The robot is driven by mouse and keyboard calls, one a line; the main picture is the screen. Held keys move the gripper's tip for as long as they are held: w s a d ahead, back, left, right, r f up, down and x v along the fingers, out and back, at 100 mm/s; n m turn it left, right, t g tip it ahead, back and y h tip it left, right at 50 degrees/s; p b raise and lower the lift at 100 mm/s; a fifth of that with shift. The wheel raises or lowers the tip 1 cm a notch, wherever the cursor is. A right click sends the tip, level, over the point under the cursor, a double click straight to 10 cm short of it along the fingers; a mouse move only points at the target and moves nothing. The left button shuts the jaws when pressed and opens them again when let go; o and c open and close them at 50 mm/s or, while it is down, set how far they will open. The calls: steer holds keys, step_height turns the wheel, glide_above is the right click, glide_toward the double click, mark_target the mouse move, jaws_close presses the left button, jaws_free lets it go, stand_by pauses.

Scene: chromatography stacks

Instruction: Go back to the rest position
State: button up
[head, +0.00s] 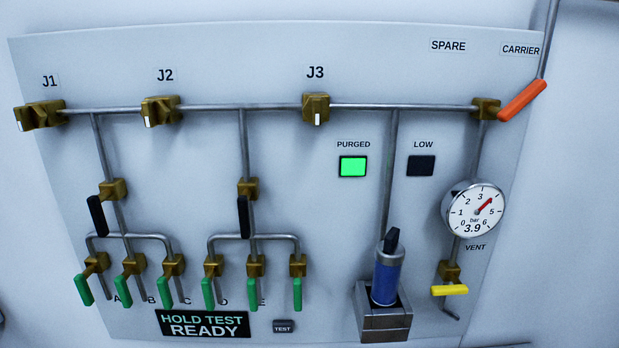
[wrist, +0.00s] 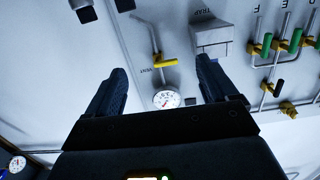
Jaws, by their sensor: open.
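My gripper (wrist: 160,66) shows only in the wrist view, its two dark fingers wide apart with nothing between them. It faces the panel, which appears turned over there. Beyond the fingers are the yellow vent handle (wrist: 166,62) and the round gauge (wrist: 166,99), both apart from the fingers as far as I can tell. The trap holder (wrist: 212,38) is beyond the right finger, which may hide part of it. My gripper does not show in the head view. There the panel (head: 300,220) is in full sight, with the blue cartridge (head: 386,278) upright in its holder.
The orange carrier handle (head: 522,100) slants at upper right. The yellow vent handle (head: 449,290) lies level. Black handles (head: 243,217) and green handles (head: 297,293) hang down. The purged lamp (head: 353,166) is green; the low lamp (head: 420,166) is dark. The gauge (head: 473,209) reads 3.9 bar.

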steer(key=s+f+g, duration=0.2)
steer(key=s, duration=2.1)
steer(key=shift+s+f, duration=0.1)
